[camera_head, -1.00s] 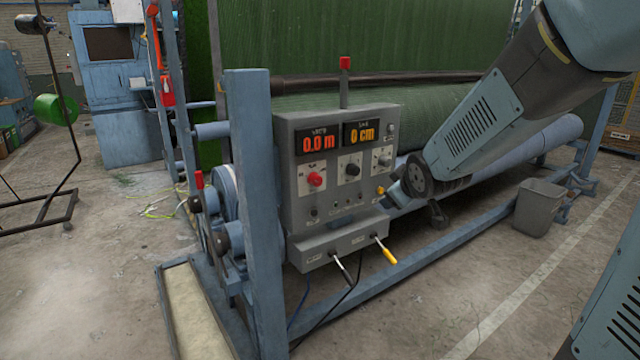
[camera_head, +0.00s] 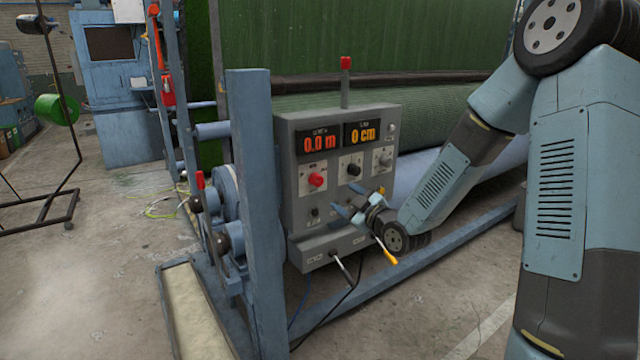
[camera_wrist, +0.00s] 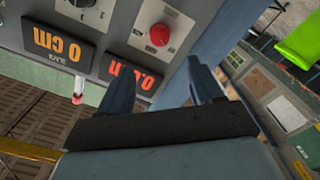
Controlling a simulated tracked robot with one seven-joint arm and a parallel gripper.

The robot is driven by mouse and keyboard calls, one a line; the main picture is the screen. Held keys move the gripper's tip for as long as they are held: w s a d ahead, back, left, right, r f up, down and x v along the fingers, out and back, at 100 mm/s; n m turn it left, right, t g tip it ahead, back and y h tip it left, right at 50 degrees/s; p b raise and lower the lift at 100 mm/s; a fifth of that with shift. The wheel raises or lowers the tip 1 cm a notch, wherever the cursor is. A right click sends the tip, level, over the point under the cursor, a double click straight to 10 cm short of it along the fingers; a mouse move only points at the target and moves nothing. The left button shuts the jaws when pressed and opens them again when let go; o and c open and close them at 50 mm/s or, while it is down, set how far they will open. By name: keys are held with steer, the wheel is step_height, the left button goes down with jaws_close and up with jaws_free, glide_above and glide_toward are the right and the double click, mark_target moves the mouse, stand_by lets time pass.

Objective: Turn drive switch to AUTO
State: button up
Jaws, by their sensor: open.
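The grey control panel (camera_head: 331,188) stands on the blue frame, with a red button or knob (camera_head: 316,180), a black rotary knob (camera_head: 353,169) and a small switch (camera_head: 384,160). Their labels are too small to read, so I cannot tell which is the drive switch. My gripper (camera_head: 350,201) is open and empty in front of the panel's lower right, below the black knob. In the wrist view my two fingers (camera_wrist: 162,88) are spread apart, with the red knob (camera_wrist: 160,34) beyond them. Contact with the panel cannot be told.
The displays read 0.0 m (camera_head: 316,142) and 0 cm (camera_head: 361,133). A lower box (camera_head: 328,247) carries two levers, one with a yellow handle (camera_head: 386,251) close to my wrist. A blue post (camera_head: 254,200) stands left of the panel. The green turf roll (camera_head: 440,112) lies behind.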

mark_target(320, 182)
steer(key=x, duration=1.3)
steer(key=shift+w+a, duration=0.2)
steer(key=shift+w, duration=0.1)
steer(key=c, duration=1.1)
